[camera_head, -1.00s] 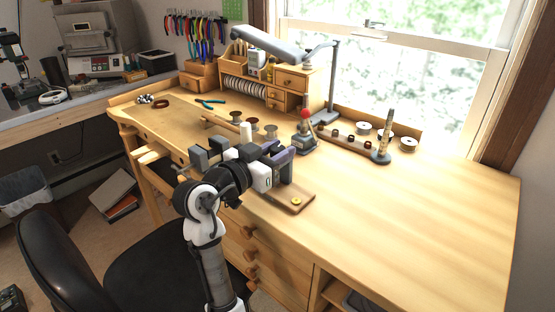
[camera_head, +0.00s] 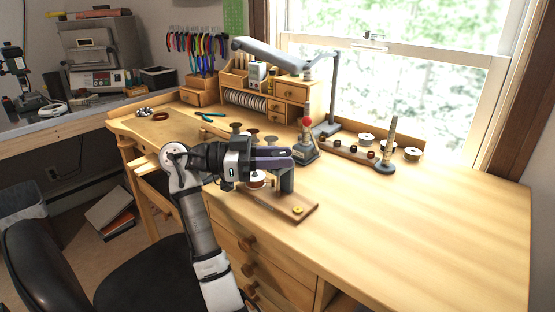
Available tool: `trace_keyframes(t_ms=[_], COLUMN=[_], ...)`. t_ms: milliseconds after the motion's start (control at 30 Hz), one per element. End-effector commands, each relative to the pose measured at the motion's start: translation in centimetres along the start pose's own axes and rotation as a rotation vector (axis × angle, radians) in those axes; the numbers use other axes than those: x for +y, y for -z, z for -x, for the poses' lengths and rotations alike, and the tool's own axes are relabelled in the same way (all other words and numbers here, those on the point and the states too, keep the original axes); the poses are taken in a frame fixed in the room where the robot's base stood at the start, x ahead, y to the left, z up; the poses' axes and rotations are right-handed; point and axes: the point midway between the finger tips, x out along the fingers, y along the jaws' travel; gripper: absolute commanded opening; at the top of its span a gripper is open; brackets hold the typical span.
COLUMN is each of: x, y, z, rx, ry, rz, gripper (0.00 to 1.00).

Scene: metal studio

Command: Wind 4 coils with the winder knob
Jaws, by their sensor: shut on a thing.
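The winder stands near the front edge of the bench, on a wooden base (camera_head: 303,213) with a grey upright post (camera_head: 287,181) and a yellow disc (camera_head: 297,210) at its near end. A spool with copper-coloured wire (camera_head: 257,181) sits low beside the post, partly behind my gripper. My gripper (camera_head: 286,157) reaches in from the left, its purple-grey fingers lying level at the top of the post. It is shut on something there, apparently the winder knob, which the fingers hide. The number of turns on the spool cannot be read.
A red-topped tool (camera_head: 305,140) stands close behind the gripper. A ring mandrel (camera_head: 389,146) and a wooden rack (camera_head: 348,148) with spools are further right. A lamp (camera_head: 285,56) hangs over the small drawers. The right of the bench (camera_head: 430,225) is clear.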

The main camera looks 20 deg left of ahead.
Motion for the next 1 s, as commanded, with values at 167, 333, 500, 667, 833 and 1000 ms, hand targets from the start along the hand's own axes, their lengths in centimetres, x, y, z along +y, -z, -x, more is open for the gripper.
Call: trace_keyframes(t_ms=[167,333,500,667,833,1000], x=[-0.04,-0.01,0.00,0.00,0.00,0.00], y=[-0.05,-0.05,-0.07,-0.09,-0.10,-0.08], z=[-0.18,-0.19,-0.20,-0.21,-0.19,-0.12], rx=[-0.002,-0.002,-0.003,-0.003,-0.003,-0.002], ry=[-0.052,-0.072,-0.075,-0.074,-0.074,-0.072], rz=[0.002,0.002,0.002,0.002,0.003,0.002], gripper=[0.07,0.07,0.07,0.07,0.47,0.52])
